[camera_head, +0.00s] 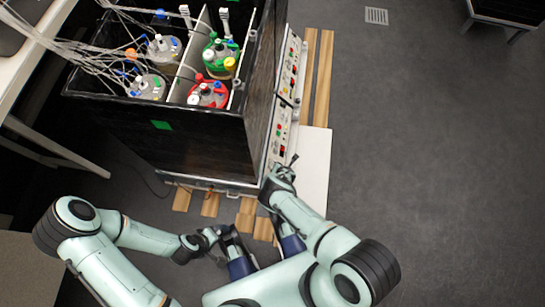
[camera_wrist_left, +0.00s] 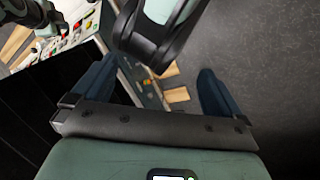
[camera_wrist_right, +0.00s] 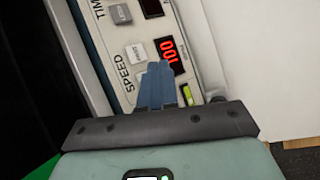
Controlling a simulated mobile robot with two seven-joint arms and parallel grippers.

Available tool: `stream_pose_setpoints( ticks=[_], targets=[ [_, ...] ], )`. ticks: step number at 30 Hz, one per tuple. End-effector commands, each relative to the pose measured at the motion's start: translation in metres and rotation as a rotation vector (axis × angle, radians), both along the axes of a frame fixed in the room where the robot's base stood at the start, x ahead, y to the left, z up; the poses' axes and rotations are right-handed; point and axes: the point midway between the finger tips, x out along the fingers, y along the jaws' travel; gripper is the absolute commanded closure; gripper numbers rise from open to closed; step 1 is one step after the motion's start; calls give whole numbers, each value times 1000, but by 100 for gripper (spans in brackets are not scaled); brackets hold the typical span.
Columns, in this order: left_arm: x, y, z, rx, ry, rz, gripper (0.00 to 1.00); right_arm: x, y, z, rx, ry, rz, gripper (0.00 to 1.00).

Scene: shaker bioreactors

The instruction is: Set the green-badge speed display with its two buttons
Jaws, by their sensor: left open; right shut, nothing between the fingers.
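The speed display (camera_wrist_right: 169,56) glows red and reads 100, turned sideways, beside the SPEED label in the right wrist view. In the head view, my right gripper (camera_head: 286,166) is at the near end of the control panel (camera_head: 287,97). The green badge (camera_head: 161,125) is on the dark shaker's near face. My left gripper (camera_wrist_left: 158,70) is open and empty.
A TIME display (camera_wrist_right: 151,8) and grey button (camera_wrist_right: 120,14) lie beyond the speed controls. Bottles with tubing (camera_head: 208,94) stand inside the shaker. A white board (camera_head: 315,165) lies right of the panel. My right arm's link crosses ahead of my left gripper.

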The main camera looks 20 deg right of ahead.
Motion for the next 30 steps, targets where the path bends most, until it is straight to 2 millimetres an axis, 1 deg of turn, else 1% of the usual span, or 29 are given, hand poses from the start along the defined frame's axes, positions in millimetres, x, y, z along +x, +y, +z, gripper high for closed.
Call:
stream_pose_setpoints(
  ticks=[1, 3, 9, 30],
  targets=[
    [5, 2, -6, 6, -12, 6, 0, 1, 3, -4, 0, -1, 1, 100],
    [10, 5, -9, 12, -24, 11, 0, 3, 5, -6, 0, -1, 1, 100],
    [17, 9, -13, 22, -46, 20, 0, 5, 8, -9, 0, 0, 0, 100],
    [18, 9, -13, 22, -46, 20, 0, 5, 8, -9, 0, 0, 0, 100]
  ],
)
